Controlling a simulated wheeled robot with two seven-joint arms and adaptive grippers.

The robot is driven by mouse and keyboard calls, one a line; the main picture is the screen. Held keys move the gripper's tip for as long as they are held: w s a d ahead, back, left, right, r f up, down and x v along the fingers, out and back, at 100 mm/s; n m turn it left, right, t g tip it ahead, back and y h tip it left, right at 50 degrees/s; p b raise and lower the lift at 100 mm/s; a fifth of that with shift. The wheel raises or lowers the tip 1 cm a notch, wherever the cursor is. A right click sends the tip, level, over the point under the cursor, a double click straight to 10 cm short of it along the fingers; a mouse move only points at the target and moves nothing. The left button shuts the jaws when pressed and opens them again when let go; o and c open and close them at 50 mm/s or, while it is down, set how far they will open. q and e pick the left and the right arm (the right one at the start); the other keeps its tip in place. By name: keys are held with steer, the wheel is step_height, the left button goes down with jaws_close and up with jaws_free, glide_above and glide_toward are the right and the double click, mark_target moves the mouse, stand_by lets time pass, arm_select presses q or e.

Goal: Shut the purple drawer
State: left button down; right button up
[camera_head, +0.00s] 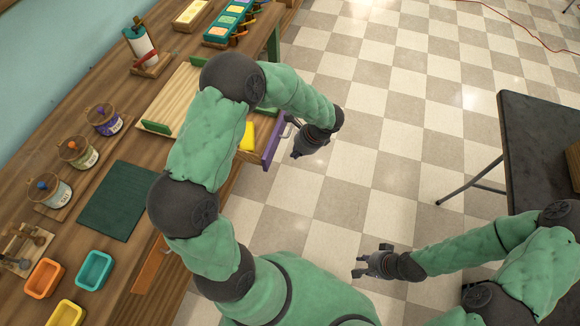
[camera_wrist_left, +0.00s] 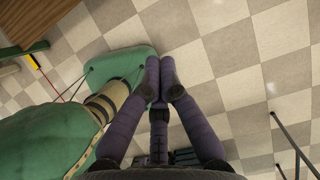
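The purple drawer (camera_head: 273,146) stands pulled out from the edge of the wooden table in the head view. Its front faces the open floor and carries a handle; a yellow item (camera_head: 247,137) shows just behind the front. My left gripper (camera_head: 296,154) is just to the right of the drawer front, pointing downward; I cannot tell whether it touches it. In the wrist view my left gripper (camera_wrist_left: 161,68) has its fingertips together with nothing seen between them. My right gripper (camera_head: 358,267) is open and empty over the floor, well away from the drawer.
The wooden table (camera_head: 75,112) bears several jars, a green mat (camera_head: 118,200), colored trays (camera_head: 95,269) and a bottle (camera_head: 141,43). My left arm hides part of the table. A dark table (camera_head: 535,135) stands at the right. The tiled floor between is clear.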

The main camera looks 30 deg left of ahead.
arm_select(q)
steer(key=b, duration=0.4)
glide_toward(269, 165)
steer(key=d+f, duration=0.3)
steer(key=f, duration=0.1)
steer(key=shift+s+a+f, duration=0.1)
steer(key=shift+a, duration=0.85)
steer(key=shift+s+a+f, duration=0.1)
steer(key=shift+a, duration=0.85)
steer(key=shift+s+a, duration=0.1)
steer(key=shift+a, duration=0.4)
steer(key=s+a, duration=0.1)
steer(key=a, duration=0.6)
steer(key=s+a+p, duration=0.1)
steer(key=s+a, duration=0.1)
steer(key=a, duration=0.5)
steer(key=s+a+p, duration=0.1)
steer(key=s+a, duration=0.1)
steer(key=a, duration=0.5)
steer(key=shift+s+a+r, duration=0.1)
steer(key=shift+a, duration=0.1)
steer(key=shift+d, duration=0.1)
